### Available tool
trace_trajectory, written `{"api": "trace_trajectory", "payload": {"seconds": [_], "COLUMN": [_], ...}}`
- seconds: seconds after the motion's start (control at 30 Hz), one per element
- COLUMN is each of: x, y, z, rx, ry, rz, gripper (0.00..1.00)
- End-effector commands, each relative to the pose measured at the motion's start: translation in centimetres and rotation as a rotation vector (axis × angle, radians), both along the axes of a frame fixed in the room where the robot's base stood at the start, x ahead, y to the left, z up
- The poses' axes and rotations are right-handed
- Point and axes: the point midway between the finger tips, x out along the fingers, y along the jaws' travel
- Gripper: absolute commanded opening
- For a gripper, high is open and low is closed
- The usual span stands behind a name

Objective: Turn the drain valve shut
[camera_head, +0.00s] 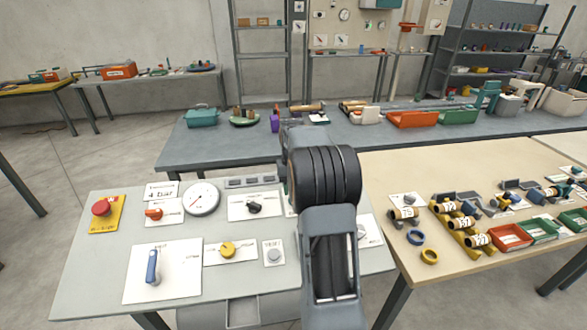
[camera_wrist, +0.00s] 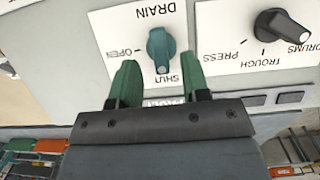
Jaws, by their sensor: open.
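The drain valve has a teal handle (camera_wrist: 161,46) on a white plate marked DRAIN, OPEN and SHUT in the wrist view. The handle runs up and down in the picture, and the white mark at its lower end points at the word SHUT. My gripper (camera_wrist: 156,63) is open, with one green finger to each side of the handle's lower end. Clear gaps show between handle and fingers, and nothing is held. In the head view my arm hides the valve and my gripper.
A black selector knob (camera_wrist: 283,25) marked TROUGH, PRESS and DRUMS is close by, right of the drain plate. The grey panel (camera_head: 105,260) also carries a red stop button (camera_head: 101,207), a gauge (camera_head: 202,198), a blue lever (camera_head: 152,267) and a yellow knob (camera_head: 227,248).

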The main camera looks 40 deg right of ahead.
Motion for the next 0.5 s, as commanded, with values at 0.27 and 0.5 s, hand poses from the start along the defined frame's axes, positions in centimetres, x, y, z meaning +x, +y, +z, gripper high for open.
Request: {"api": "trace_trajectory", "payload": {"seconds": [0.27, 0.5], "x": [0.6, 0.8], "y": [-0.1, -0.1], "z": [5.8, 9.1], "rx": [-0.002, 0.000], "ry": [-0.003, 0.001], "rz": [0.002, 0.003], "gripper": [0.43, 0.43]}}
